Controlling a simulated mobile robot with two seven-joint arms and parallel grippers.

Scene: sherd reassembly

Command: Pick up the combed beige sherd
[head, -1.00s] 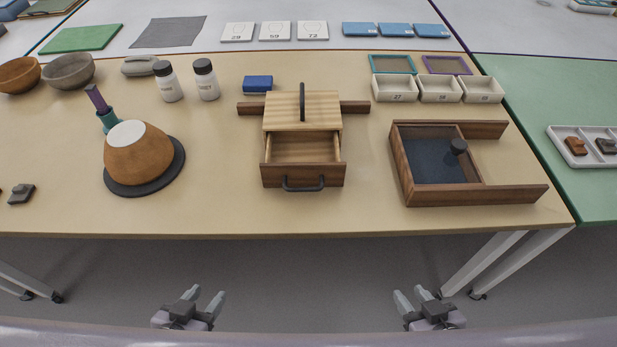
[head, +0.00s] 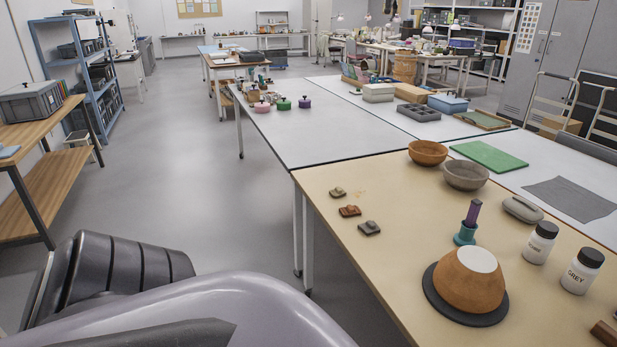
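Three small sherds lie in a short row near the left edge of the beige table (head: 400,262). The farthest is a beige sherd (head: 337,192) on a dark base; it is too small to tell whether its surface is combed. A reddish-brown sherd (head: 349,211) lies just nearer, and a grey sherd (head: 369,228) is nearest of the three. Neither of my grippers shows in the head view now; only parts of my own body fill the lower left.
An upturned orange bowl (head: 470,280) sits on a dark disc, with a purple-handled teal tool (head: 467,224) behind it. A brown bowl (head: 428,152), a grey bowl (head: 466,175) and two labelled bottles (head: 540,243) stand farther right. Open floor (head: 225,190) lies left of the table.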

